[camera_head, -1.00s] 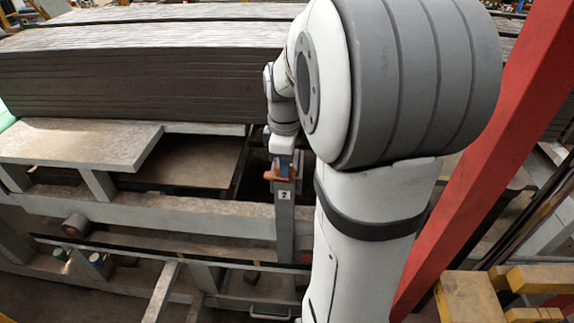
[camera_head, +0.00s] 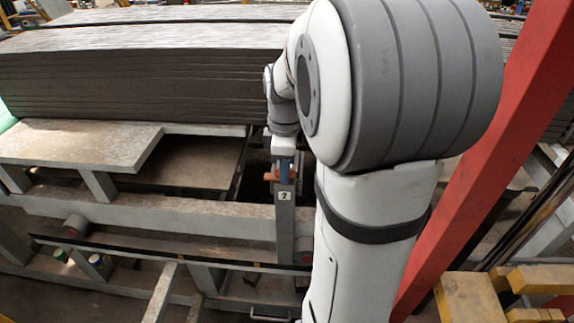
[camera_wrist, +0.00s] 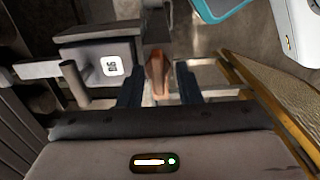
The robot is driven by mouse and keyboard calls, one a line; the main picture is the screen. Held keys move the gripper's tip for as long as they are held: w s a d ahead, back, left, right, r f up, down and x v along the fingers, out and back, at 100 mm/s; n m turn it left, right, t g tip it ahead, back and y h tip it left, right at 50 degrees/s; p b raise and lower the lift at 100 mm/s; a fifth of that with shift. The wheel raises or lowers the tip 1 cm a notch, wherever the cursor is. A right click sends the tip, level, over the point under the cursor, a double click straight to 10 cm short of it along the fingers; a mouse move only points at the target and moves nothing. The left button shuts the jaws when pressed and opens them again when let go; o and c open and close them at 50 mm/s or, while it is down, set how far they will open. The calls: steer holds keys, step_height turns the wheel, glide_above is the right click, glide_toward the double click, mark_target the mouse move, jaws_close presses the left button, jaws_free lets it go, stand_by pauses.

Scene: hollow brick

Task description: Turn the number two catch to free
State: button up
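The number two catch is an orange-brown handle (camera_head: 270,176) at the top of a grey post with a white plate marked 2 (camera_head: 285,196), seen in the head view. In the wrist view the handle (camera_wrist: 157,72) points toward me between the two dark blue fingers of my gripper (camera_wrist: 159,84). The fingers stand apart, with a gap showing on the right of the handle; on the left it is close to the finger, and I cannot tell whether they touch. In the head view my gripper (camera_head: 285,168) is at the handle and partly hides it.
A large stack of grey slabs (camera_head: 140,85) lies behind the post. A grey beam (camera_head: 150,212) runs left of it. A red sloping post (camera_head: 480,170) and yellow blocks (camera_head: 465,300) stand at the right. In the wrist view a yellow-edged frame (camera_wrist: 265,90) is at the right.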

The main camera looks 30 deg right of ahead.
steer(key=shift+r, duration=0.1)
step_height(320, 180, up, 8)
steer(key=shift+f+b, duration=0.15)
steer(key=shift+b, duration=0.2)
steer(key=shift+a, duration=0.1)
stand_by(0.5)
